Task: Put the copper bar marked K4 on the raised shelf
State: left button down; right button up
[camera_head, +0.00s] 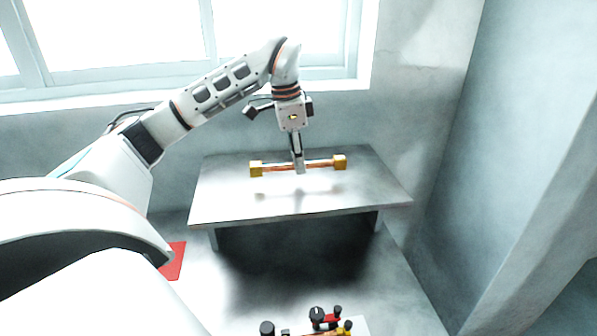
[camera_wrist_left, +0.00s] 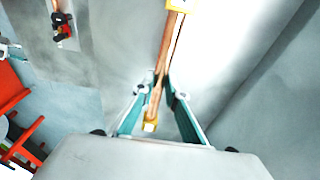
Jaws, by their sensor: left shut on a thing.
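My left gripper (camera_head: 300,168) is shut on the middle of a copper bar (camera_head: 322,164) with yellow blocks at both ends. It holds the bar roughly level above the raised shelf (camera_head: 225,200), a grey metal top on legs. A shadow below the bar shows a gap between bar and shelf. In the left wrist view the bar (camera_wrist_left: 173,38) runs between the fingers of the left gripper (camera_wrist_left: 163,88). No K4 mark is readable on it. My right gripper is in neither view.
Several black, red and yellow pieces (camera_head: 318,318) stand at the bottom of the head view, in front of the shelf. A red patch (camera_head: 173,262) lies left of it. A wall and window are behind. The shelf top looks otherwise empty.

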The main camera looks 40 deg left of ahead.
pick_arm(q)
jog(key=shift+f, duration=1.5)
jog(key=shift+f, duration=0.1)
jog(key=c, duration=2.3)
grip_release()
jog(key=r, duration=0.4)
jog(key=s+r, duration=0.1)
jog(key=r, duration=0.3)
jog(key=a+r, duration=0.1)
jog(key=r, duration=0.3)
jog(key=shift+s, duration=0.25)
